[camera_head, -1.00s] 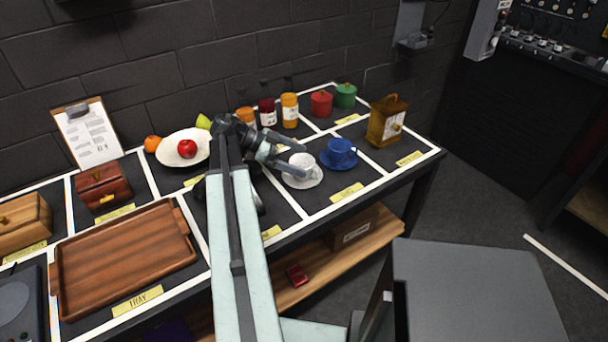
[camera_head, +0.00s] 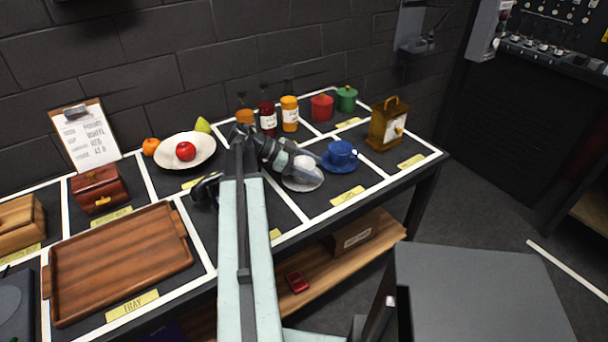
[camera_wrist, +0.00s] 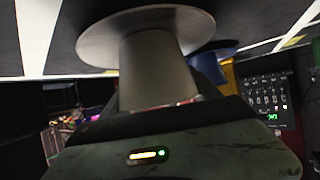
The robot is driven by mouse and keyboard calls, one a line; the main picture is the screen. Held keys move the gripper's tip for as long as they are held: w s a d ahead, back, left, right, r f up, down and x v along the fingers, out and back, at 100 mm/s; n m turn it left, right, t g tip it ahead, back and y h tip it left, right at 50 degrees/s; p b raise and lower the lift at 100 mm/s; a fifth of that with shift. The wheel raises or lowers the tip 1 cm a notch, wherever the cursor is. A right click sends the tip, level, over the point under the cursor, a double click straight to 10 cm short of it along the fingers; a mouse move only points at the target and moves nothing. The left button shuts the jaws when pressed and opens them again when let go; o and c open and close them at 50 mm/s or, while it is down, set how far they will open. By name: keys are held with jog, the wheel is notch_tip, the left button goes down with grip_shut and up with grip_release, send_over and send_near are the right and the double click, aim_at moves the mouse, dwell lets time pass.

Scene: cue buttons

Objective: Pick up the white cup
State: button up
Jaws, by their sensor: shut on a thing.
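The white cup (camera_head: 303,163) stands on its white saucer (camera_head: 302,184) in the middle of the table. My gripper (camera_head: 301,170) is at the cup, and its fingers partly cover it in the head view. In the wrist view the cup (camera_wrist: 153,72) looks grey in shadow and sits between the jaws, with the saucer (camera_wrist: 110,42) against its base. My gripper is shut on the cup. I cannot tell whether the cup and saucer touch.
A blue cup (camera_head: 340,152) on a blue saucer stands close to the right. A brown clock (camera_head: 387,124) is farther right. Jars (camera_head: 289,114) and a red pot (camera_head: 321,107) stand behind. A fruit bowl (camera_head: 196,159) and wooden tray (camera_head: 118,262) are left.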

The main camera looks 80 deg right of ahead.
notch_tip(320, 180, up, 10)
jog(key=p, duration=1)
jog(key=shift+r, duration=0.15)
